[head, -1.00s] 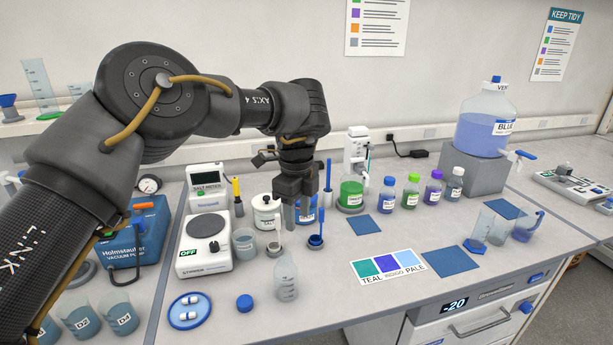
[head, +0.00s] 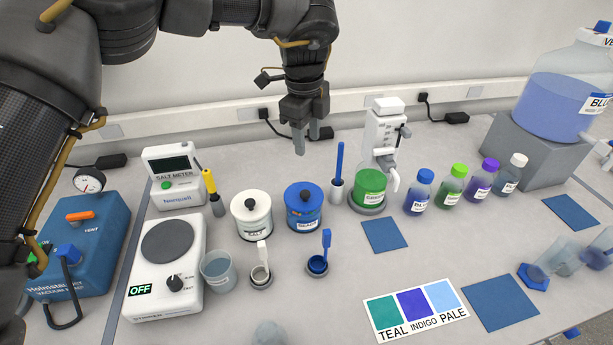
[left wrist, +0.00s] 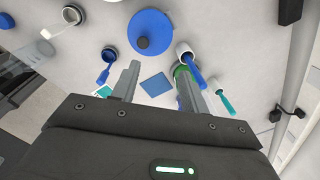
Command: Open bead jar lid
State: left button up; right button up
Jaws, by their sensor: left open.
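The bead jar (head: 303,218) is blue with a white label and stands upright on the bench. Its blue lid (head: 303,194) with a dark knob sits on top. In the left wrist view the lid (left wrist: 158,33) shows as a blue disc beyond the fingers. My left gripper (head: 307,145) hangs above and slightly behind the jar, fingers down, open and empty, apart from the lid. It also shows in the left wrist view (left wrist: 160,85). My right gripper is not in view.
A white salt jar (head: 252,216) stands left of the bead jar. A holder with a blue-handled tool (head: 337,180) and a green container (head: 369,187) stand right. Two small scoop cups, one with a blue scoop (head: 318,264), sit in front. A blue mat (head: 384,233) lies right.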

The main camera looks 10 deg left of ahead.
pick_arm(q)
jog(key=s+f, duration=0.3)
jog(key=s, duration=0.2)
jog(key=p, duration=0.2)
send_over(305, 193)
jog(key=shift+g+y, duration=0.3)
jog(key=shift+g, duration=0.1)
notch_tip(305, 193, down, 6)
jog(key=shift+d+f, duration=0.1)
jog(key=shift+w+f, duration=0.6)
jog(key=shift+f, duration=0.35)
jog(key=shift+s+f+p, duration=0.3)
jog(key=shift+f, duration=0.25)
jog(key=shift+s, duration=0.35)
jog(key=shift+w+f, duration=0.2)
jog(key=shift+f, duration=0.05)
jog(key=shift+w, duration=0.1)
jog(key=shift+c, duration=0.8)
jog(key=shift+s+r, duration=0.1)
jog(key=shift+s, duration=0.1)
jog(key=c, duration=0.5)
grip_shut()
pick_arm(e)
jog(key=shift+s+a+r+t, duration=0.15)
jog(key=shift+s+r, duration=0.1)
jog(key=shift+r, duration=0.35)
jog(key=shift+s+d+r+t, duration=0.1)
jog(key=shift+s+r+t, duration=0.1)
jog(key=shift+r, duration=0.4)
